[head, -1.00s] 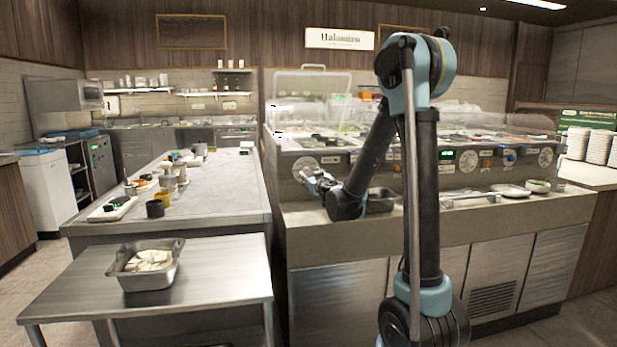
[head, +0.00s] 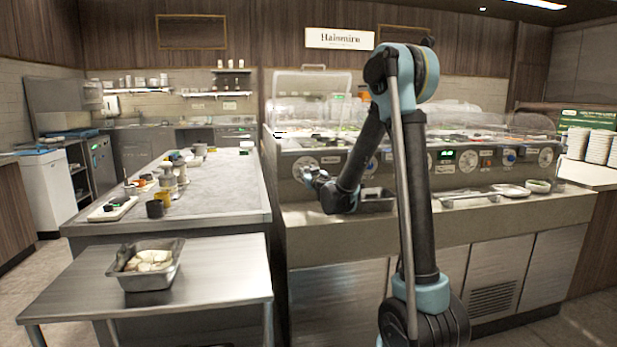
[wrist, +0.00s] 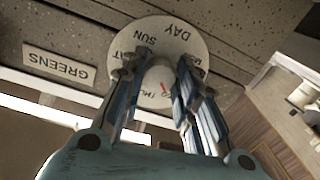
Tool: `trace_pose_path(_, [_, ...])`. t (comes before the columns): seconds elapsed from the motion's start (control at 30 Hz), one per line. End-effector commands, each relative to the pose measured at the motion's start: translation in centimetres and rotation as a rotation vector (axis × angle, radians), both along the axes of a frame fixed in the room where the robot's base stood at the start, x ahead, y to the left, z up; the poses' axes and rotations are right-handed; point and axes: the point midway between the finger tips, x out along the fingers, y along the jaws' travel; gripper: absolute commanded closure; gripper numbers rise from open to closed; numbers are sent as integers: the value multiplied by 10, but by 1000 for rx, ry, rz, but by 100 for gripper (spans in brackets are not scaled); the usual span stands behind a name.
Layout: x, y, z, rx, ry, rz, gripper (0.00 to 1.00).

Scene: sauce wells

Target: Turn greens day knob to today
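The greens day dial (wrist: 185,43) is a pale round plate with day names, upside down in the wrist view. "DAY" and "SUN" are readable. A "GREENS" label (wrist: 58,66) sits to its left. The knob (wrist: 160,74) is at the dial's middle, with a small red mark just below it. My gripper (wrist: 158,70) has one finger on each side of the knob. Whether the fingers press on it is unclear. The fingers cover parts of the dial's left and right edges. In the head view my gripper (head: 308,173) is at the counter's front panel, by its left dial.
The counter's front panel carries other dials (head: 545,158) and a green display (head: 446,155). A tray of food (head: 146,282) sits on the metal table at left.

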Motion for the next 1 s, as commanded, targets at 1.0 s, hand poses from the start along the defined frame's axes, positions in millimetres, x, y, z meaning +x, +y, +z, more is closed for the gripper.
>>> trace_pose_path(1.0, [3, -6, 1, -401, -115, 1, 95])
